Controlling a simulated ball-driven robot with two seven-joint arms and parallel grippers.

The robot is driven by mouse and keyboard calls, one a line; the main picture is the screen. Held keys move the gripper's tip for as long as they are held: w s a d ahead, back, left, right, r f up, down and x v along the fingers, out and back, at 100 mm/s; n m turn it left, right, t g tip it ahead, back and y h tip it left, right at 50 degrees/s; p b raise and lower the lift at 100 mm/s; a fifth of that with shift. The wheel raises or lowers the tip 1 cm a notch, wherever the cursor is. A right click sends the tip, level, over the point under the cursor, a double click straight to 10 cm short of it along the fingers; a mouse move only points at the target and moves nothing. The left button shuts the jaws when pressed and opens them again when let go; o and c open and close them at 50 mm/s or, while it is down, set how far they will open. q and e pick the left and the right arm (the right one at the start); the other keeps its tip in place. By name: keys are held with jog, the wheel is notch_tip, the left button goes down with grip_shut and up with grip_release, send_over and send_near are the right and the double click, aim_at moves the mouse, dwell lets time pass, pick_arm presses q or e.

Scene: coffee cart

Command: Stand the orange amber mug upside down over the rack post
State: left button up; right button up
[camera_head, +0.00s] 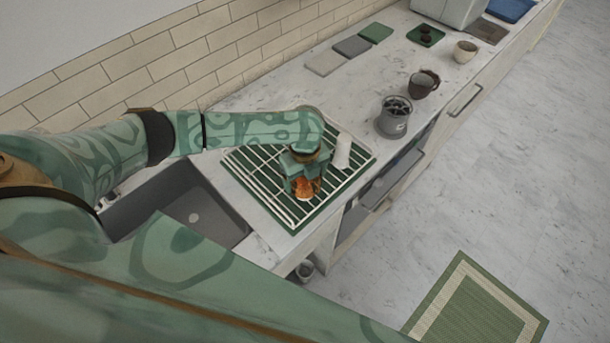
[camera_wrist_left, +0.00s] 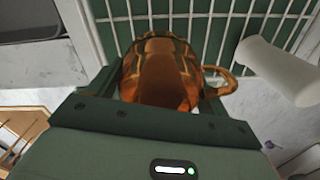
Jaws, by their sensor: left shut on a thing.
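The orange amber mug (camera_head: 303,189) is held by my left gripper (camera_head: 305,172) above the front part of the wire rack (camera_head: 250,182). In the left wrist view the glassy mug (camera_wrist_left: 162,75) sits between the two jaws, with its handle (camera_wrist_left: 226,80) to the right. I cannot tell which way its mouth faces. A white cylinder, apparently the rack post (camera_head: 342,153), stands at the rack's right side. It also shows in the left wrist view (camera_wrist_left: 278,70), apart from the mug, to its right. My right gripper is out of view.
A sink (camera_head: 180,208) lies left of the rack. A grey canister (camera_head: 393,121), a dark mug (camera_head: 422,84) and a pale cup (camera_head: 465,52) stand along the counter to the right. Flat mats (camera_head: 352,46) lie near the wall. The counter between is clear.

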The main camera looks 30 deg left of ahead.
pick_arm(q)
jog(key=shift+f, duration=0.2)
jog(key=o, duration=1.1)
jog(key=shift+o, duration=0.2)
notch_tip(320, 180, up, 16)
jog(key=p, duration=0.3)
jog(key=shift+r, duration=0.2)
jog(key=shift+s, duration=0.1)
